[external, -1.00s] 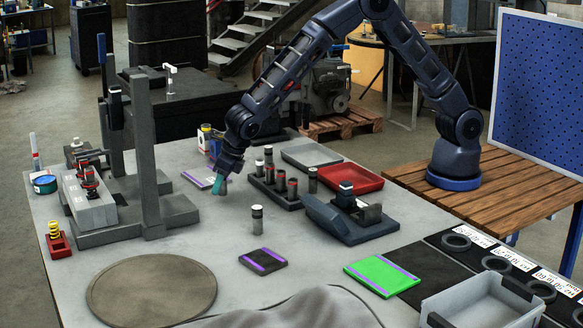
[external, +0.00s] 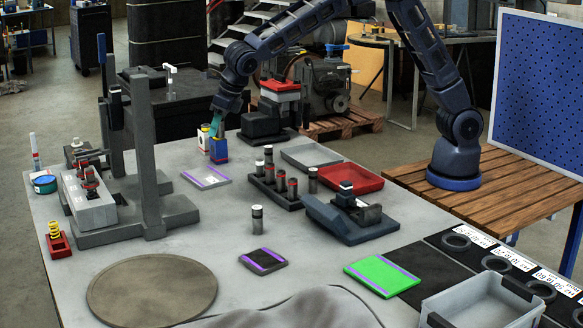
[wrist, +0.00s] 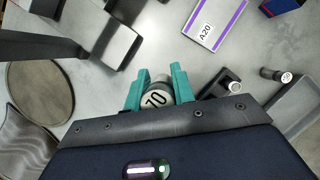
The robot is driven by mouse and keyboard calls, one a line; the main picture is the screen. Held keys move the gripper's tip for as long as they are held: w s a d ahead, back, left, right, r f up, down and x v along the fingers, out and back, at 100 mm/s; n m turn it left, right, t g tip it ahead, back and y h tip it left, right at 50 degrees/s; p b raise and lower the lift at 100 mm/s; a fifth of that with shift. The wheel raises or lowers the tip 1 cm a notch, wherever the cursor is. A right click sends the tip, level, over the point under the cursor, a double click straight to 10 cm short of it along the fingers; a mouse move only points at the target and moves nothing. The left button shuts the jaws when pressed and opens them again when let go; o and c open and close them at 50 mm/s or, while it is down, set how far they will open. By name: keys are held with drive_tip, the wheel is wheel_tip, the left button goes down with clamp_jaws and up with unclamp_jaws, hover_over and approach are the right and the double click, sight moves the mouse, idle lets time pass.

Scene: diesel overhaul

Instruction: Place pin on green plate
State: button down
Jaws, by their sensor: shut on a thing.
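My gripper (external: 216,128) is at the back of the bench, just above a small blue and red box. In the wrist view, its teal fingers (wrist: 157,88) are shut on a dark pin (wrist: 157,84) with a pale end marked 70. I cannot make out the held pin in the external view. The green plate (external: 380,274) with purple edges lies flat at the front right, far from my gripper, and nothing is on it. Another dark pin with a pale top (external: 257,219) stands on the bench. A dark rack (external: 277,196) holds several pins.
The small blue and red box (external: 219,149) stands below my gripper. A grey press frame (external: 149,150) rises at left. The bench around the standing pin is clear.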

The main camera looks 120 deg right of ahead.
drive_tip(key=a+n+y, duration=0.1)
drive_tip(key=a+n, duration=0.2)
drive_tip(key=a, duration=1.2)
drive_tip(key=r+n+y, duration=0.1)
drive_tip(key=n+y, duration=0.3)
drive_tip(key=n, duration=0.6)
hover_over(377, 278)
drive_tip(key=s, duration=0.1)
drive_tip(key=shift+t, duration=0.5)
drive_tip(key=f, duration=1.9)
drive_tip(key=shift+s+d+f, duration=0.2)
drive_tip(key=shift+d, duration=0.1)
drive_tip(key=shift+f, duration=0.1)
drive_tip(key=c, duration=1.2)
unclamp_jaws()
drive_tip(key=shift+o, duration=0.2)
drive_tip(key=v, duration=1.2)
